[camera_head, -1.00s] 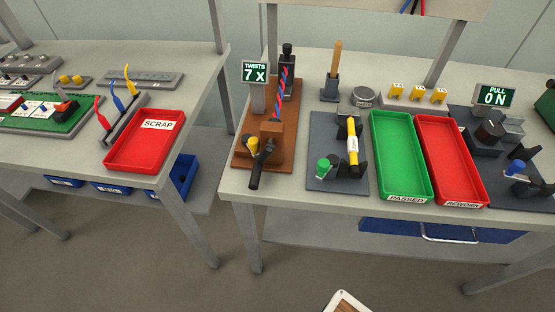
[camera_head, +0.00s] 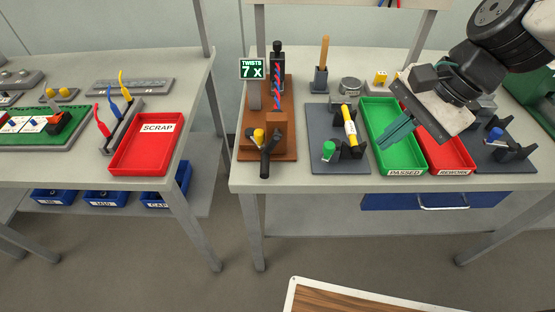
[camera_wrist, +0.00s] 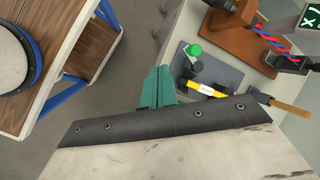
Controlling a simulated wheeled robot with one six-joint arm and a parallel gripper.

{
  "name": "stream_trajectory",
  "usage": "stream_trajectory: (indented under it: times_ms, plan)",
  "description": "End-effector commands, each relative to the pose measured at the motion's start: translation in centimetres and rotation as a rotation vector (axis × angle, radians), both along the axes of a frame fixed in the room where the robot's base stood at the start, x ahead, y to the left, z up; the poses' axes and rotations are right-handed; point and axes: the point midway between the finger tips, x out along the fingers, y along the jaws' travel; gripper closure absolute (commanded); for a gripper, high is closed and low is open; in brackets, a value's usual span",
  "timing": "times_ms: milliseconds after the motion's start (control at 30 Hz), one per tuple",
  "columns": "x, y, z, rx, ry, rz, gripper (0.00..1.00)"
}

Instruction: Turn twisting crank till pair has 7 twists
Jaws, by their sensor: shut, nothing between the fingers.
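The twisting fixture (camera_head: 283,95) is a brown block on the right bench, and part of it shows at the top of the wrist view (camera_wrist: 232,35). A red and blue wire pair (camera_head: 277,88) is twisted together along it. The crank (camera_head: 266,150) with a yellow knob and a black handle is on its near end. The counter display (camera_head: 251,68) reads "TWISTS 7 X". My gripper (camera_head: 386,142), with green fingers, is shut and empty above the green tray, to the right of the crank and apart from it. Its fingers also show in the wrist view (camera_wrist: 157,78).
A grey plate (camera_head: 325,125) with a green knob and a yellow cylinder lies between the fixture and the green PASSED tray (camera_head: 405,172). The red REWORK tray (camera_head: 455,170) is beside that. A red SCRAP tray (camera_head: 140,165) sits on the left bench, across a gap.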

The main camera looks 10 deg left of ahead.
Motion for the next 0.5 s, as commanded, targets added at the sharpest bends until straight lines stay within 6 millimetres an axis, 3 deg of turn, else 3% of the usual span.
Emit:
stream_trajectory:
  times_ms: [33,100,200,333,500]
  plan:
    - [0.9,2.5,-1.3,0.028,0.072,-0.073,1.00]
    - [2.0,5.5,-2.6,0.063,0.163,-0.198,1.00]
    - [3.1,9.1,-4.6,0.091,0.276,-0.348,1.00]
    - [3.8,12.1,-6.4,0.103,0.375,-0.481,1.00]
    - [4.0,13.7,-7.6,0.108,0.423,-0.551,1.00]
